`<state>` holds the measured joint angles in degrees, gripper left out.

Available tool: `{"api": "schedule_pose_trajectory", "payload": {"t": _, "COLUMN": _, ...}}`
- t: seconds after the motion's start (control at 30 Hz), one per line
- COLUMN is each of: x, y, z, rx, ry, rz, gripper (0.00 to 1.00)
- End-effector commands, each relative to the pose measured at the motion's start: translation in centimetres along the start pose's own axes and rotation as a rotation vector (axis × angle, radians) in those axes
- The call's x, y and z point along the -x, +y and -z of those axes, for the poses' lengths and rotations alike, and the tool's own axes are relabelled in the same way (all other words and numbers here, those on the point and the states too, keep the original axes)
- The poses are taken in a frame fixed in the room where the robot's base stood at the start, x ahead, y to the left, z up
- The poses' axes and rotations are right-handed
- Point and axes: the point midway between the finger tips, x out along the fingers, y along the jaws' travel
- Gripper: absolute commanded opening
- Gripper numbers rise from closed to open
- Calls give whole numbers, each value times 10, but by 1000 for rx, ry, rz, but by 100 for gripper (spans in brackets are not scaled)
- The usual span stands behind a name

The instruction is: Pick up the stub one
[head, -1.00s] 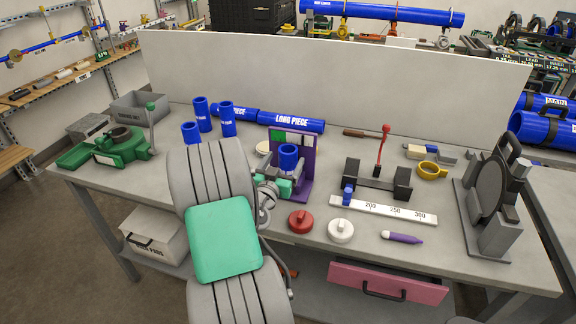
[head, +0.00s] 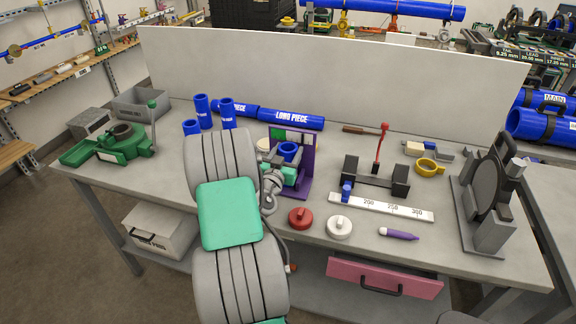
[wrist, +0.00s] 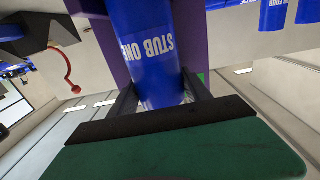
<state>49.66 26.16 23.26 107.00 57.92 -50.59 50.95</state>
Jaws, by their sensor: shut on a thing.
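Stub one (head: 289,150) is a short blue pipe piece standing in front of a purple panel stand (head: 306,175). In the wrist view stub one (wrist: 150,60) fills the space between the fingers, with its white "STUB ONE" lettering showing. My gripper (wrist: 160,95) is shut on it, one dark finger on each side.
Several blue stubs (head: 203,110) stand to the left, one partly behind my arm. Long blue pipes (head: 292,120) lie behind. A red cap (head: 301,218), white cap (head: 339,226), ruler strip (head: 382,207) and black holder with a red lever (head: 376,178) are on the right.

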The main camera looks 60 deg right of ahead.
Motion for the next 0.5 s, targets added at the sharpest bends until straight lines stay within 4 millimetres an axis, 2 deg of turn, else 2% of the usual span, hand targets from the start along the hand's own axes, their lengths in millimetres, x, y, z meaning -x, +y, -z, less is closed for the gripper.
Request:
{"api": "schedule_pose_trajectory", "payload": {"t": 0.07, "x": 0, "y": 0, "z": 0, "rx": 0, "ry": 0, "rz": 0, "gripper": 37}}
{"api": "schedule_pose_trajectory", "payload": {"t": 0.5, "x": 0, "y": 0, "z": 0, "rx": 0, "ry": 0, "rz": 0, "gripper": 1}}
